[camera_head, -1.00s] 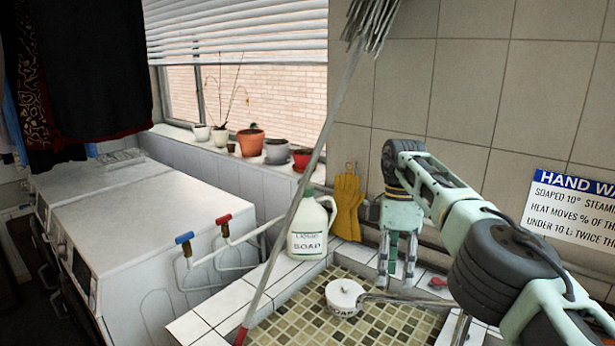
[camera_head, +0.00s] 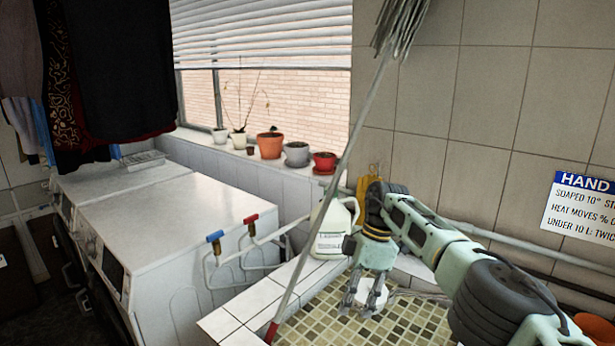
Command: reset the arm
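My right arm comes in from the right. Its gripper (camera_head: 363,307) points down over the tiled sink basin (camera_head: 318,308), with its two fingers apart and nothing visible between them. A round white soap container (camera_head: 402,297) is partly hidden behind the gripper. A white soap jug (camera_head: 331,232) stands on the sink ledge, just left of the gripper and partly covered by it. My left gripper is not in view.
A mop (camera_head: 334,190) leans diagonally across the sink's left side. White washing machines (camera_head: 166,232) and red and blue taps (camera_head: 251,219) are to the left. Several potted plants (camera_head: 270,143) line the windowsill.

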